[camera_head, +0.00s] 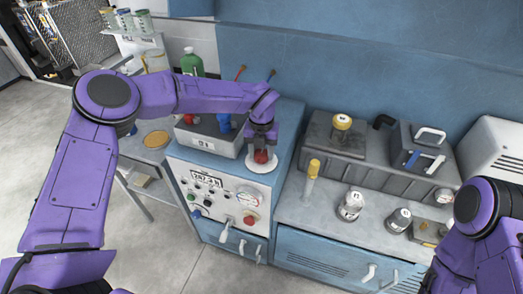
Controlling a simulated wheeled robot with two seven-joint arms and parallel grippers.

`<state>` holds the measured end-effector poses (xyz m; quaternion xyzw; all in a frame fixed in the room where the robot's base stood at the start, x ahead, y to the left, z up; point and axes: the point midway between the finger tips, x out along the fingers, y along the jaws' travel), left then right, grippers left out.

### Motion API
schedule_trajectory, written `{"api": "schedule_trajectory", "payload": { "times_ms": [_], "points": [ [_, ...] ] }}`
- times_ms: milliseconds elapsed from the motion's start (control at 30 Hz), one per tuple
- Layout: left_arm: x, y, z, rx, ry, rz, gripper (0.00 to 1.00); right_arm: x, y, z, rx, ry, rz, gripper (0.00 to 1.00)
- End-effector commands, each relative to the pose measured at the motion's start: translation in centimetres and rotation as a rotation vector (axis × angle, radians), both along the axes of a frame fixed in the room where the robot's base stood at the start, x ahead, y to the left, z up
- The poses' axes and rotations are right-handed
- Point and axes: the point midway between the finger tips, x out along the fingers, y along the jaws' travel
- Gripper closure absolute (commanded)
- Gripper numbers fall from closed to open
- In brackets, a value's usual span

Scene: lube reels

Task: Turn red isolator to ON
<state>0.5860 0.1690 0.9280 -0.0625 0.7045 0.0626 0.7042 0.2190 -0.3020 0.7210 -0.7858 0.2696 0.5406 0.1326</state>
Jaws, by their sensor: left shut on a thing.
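The red isolator (261,156) stands on a white round base (262,165) on top of the blue control cabinet (284,150). My left gripper (262,146) points down over it and is shut on it. The fingers hide much of the isolator, and I cannot read its position. My right arm comes in at the right edge; its gripper is not in view.
A grey box (208,137) with red and blue knobs stands left of the gripper. The cabinet front has a display (206,180), a gauge (248,199) and levers. A yellow-topped cylinder (312,175) and canisters (351,206) stand on the bench to the right.

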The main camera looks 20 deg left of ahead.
Motion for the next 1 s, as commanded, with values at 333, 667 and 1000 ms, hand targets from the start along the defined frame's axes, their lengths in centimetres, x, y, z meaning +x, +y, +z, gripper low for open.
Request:
{"api": "schedule_trajectory", "payload": {
  "times_ms": [333, 667, 1000],
  "points": [
    [0.1, 0.0, 0.2, -0.002, -0.002, -0.322, 0.81, 0.0, 0.0, 1.0, 0.0, 0.0, 0.0, 0.25],
    [0.1, 0.1, 0.2, 0.0, -0.002, -0.58, 0.81, 0.0, 0.0, 1.7, 0.0, 0.0, 0.0, 0.25],
    [0.1, 0.1, 0.2, 0.0, -0.003, -0.721, 0.81, 0.0, 0.0, 2.1, 0.0, 0.0, 0.0, 0.25]
  ]
}}
